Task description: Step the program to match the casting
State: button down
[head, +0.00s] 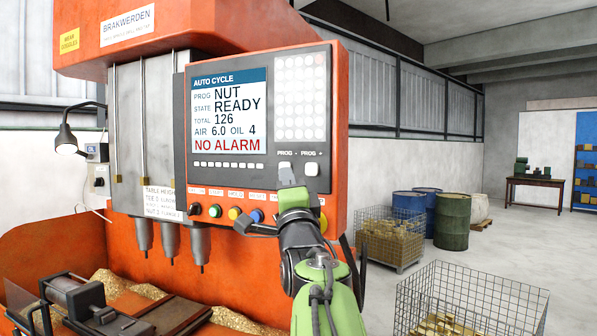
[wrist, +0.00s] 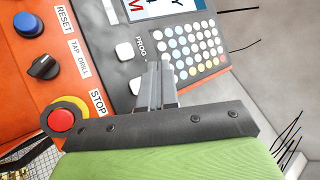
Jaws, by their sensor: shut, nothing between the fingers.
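The control panel (head: 258,130) on the orange drilling machine has a screen (head: 228,110) reading AUTO CYCLE, PROG NUT, STATE READY, TOTAL 126, AIR 6.0, OIL 4, NO ALARM. The white PROG - key (head: 284,166) and PROG + key (head: 311,169) sit below the keypad. My gripper (head: 287,178) is shut and empty in front of these keys. In the wrist view its fingertips (wrist: 160,68) overlap the PROG label area, beside the white PROG - key (wrist: 124,52). I cannot tell whether they touch the panel. No casting can be made out clearly in the fixture (head: 80,300).
Below the panel is a row of buttons, with a red STOP button (wrist: 62,120) close to my gripper in the wrist view. Three drill spindles (head: 170,240) hang at left. Wire baskets (head: 390,238) with brass-coloured parts and drums (head: 452,222) stand on the right; open floor lies beyond.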

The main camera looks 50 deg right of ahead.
aim_at(308, 174)
jog(key=shift+s+a+r, duration=0.15)
jog(key=shift+s, duration=0.3)
jog(key=shift+w, duration=0.1)
jog(key=shift+w+d+p, duration=0.3)
jog(key=shift+d+p, duration=0.5)
jog(key=shift+d, duration=0.65)
jog(key=shift+w+d+p, duration=0.35)
jog(key=shift+d+p, duration=0.4)
jog(key=shift+d, duration=0.65)
jog(key=shift+w+d+p, duration=0.3)
jog(key=shift+d+p, duration=0.5)
jog(key=shift+d, duration=0.65)
jog(key=shift+w+d, duration=0.1)
jog(key=shift+d, duration=0.35)
